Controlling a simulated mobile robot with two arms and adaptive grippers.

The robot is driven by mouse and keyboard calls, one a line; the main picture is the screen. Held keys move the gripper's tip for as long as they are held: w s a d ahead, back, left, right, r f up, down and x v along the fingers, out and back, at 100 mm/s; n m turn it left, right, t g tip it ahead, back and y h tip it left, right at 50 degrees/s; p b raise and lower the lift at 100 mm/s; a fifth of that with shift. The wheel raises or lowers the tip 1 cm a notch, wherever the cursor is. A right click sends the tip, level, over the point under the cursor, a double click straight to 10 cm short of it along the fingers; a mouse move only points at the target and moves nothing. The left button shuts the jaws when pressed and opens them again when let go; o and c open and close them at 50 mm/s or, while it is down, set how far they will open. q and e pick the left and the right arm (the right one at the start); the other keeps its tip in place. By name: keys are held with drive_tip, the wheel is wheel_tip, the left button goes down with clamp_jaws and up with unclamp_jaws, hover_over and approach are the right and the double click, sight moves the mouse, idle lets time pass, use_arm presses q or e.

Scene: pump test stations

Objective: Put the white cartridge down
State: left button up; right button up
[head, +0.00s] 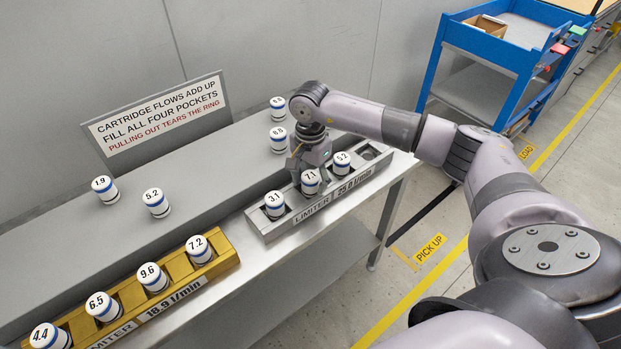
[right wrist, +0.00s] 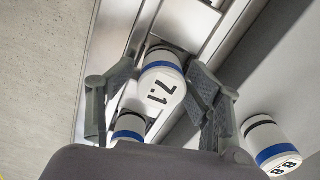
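The white cartridge marked 7.1 (head: 310,181) has a blue band and stands upright at the second pocket of the grey limiter rack (head: 262,229), level with its neighbours. In the right wrist view the cartridge (right wrist: 161,88) sits between the finger pads. The cartridge's base is partly hidden. Cartridges 3.1 (head: 275,206) and 5.2 (head: 342,164) stand on either side in the rack. The rack's far-right pocket (head: 370,151) is empty. My left gripper is out of view.
A yellow rack (head: 222,262) holds several cartridges at the lower left. Loose cartridges 1.9 (head: 105,190), 5.2 (head: 156,203), 8.8 (head: 277,139) and another (head: 278,108) stand on the bench behind. A sign (head: 160,113) stands at the back; a blue cart (head: 490,50) is at the right.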

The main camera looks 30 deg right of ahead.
sight(311, 176)
wheel_tip(311, 176, up, 11)
drive_tip(key=shift+w+f+b, duration=0.1)
drive_tip(key=shift+b, duration=0.95)
drive_tip(key=shift+r, duration=0.65)
drive_tip(key=shift+f, duration=0.1)
